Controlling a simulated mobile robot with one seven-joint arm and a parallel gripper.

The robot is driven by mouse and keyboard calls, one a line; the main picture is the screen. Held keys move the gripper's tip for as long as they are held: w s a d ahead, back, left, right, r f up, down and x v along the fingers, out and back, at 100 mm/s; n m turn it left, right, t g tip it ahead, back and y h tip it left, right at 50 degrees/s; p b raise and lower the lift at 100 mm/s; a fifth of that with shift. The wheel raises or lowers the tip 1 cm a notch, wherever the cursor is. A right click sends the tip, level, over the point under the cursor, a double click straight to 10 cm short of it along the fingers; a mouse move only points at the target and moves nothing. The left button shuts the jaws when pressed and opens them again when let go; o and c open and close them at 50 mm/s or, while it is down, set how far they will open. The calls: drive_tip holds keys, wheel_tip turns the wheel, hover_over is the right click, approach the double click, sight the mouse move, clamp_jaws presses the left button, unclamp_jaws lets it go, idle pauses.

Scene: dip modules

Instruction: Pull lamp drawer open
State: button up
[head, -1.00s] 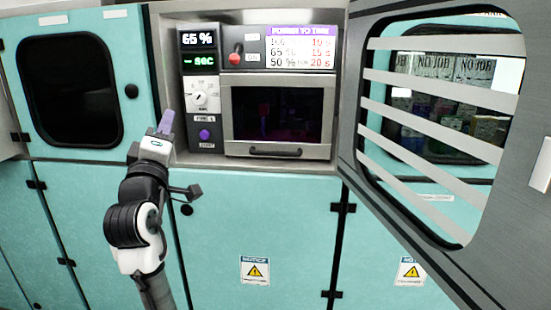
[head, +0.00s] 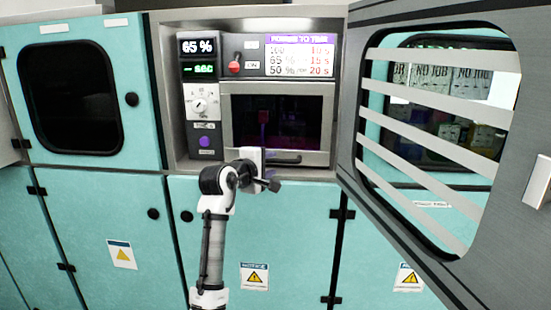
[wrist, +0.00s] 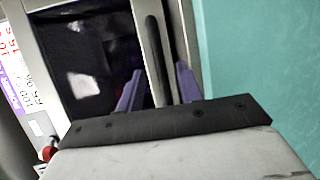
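The lamp drawer (head: 300,112) has a dark window in a grey frame. Its front sits flush in the machine's recess. Its black bar handle (head: 288,158) runs along the lower edge, its left part hidden by my arm. In the wrist view the handle (wrist: 156,62) stands as a dark upright bar. My gripper (wrist: 159,86) is open, with one purple finger on each side of the handle. A gap shows between the handle and each finger. In the head view my gripper is in front of the drawer's lower edge, its fingertips hard to make out.
A slatted grey door (head: 350,120) stands open on the right. Teal cabinets (head: 310,230) lie below.

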sight(277, 161)
drive_tip(key=shift+p+x, duration=0.35)
drive_tip(key=shift+x, duration=1.6)
clamp_jaws()
